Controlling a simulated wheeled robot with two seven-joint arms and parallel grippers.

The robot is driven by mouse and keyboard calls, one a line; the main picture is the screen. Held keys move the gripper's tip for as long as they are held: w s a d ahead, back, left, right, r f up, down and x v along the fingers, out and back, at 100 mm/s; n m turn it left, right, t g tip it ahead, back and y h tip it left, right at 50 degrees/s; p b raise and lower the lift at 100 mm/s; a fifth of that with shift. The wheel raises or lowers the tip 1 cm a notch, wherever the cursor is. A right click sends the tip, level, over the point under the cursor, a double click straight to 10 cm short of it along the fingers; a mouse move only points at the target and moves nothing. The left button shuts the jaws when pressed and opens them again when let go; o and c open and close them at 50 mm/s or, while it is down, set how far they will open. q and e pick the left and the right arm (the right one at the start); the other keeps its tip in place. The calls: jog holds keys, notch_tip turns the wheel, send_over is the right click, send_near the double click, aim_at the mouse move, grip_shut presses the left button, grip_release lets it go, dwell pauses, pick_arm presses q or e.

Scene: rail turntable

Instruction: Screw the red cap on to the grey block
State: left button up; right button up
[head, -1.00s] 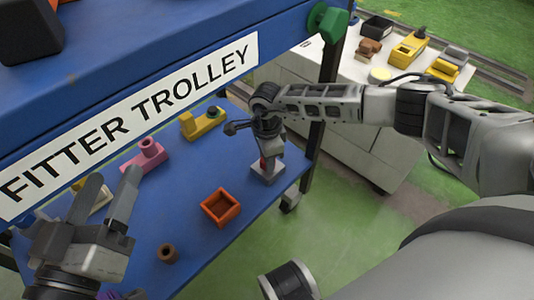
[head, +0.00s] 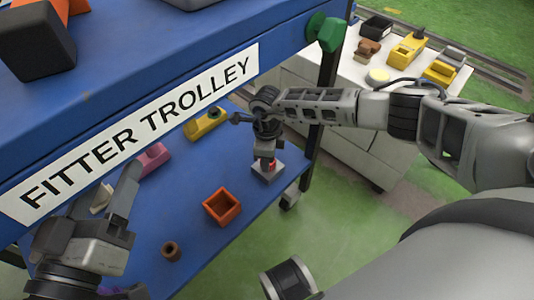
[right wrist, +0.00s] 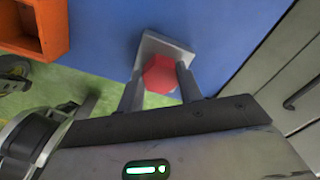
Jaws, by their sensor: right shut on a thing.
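The red cap (head: 272,164) sits at the top of the grey block (head: 266,175) on the trolley's blue lower shelf. My right gripper (head: 266,157) comes down from above and is shut on the cap. In the right wrist view the red cap (right wrist: 160,74) is between the two fingers, over the grey block (right wrist: 160,43). The fingers hide part of the joint, so I cannot tell how deep the cap sits. My left gripper (head: 104,183) is at the lower left, fingers apart and empty, away from the block.
The blue shelf also holds an orange open box (head: 222,207), a brown ring (head: 171,250), a pink part (head: 152,158) and a yellow part (head: 206,124). The trolley's labelled upper deck (head: 140,132) overhangs at the left. A white cabinet (head: 345,130) stands behind my right arm.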

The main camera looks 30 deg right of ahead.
jog(key=shift+m, duration=0.5)
jog(key=shift+r, duration=0.1)
jog(key=m+p, duration=0.1)
jog(key=m, duration=0.2)
jog(key=shift+w+p, duration=0.1)
jog(key=shift+p, duration=0.3)
jog(key=shift+r+m+p, duration=0.1)
jog(key=shift+m+p, duration=0.25)
jog(key=shift+m, duration=0.35)
jog(key=o, duration=1.2)
jog(key=shift+c, duration=0.2)
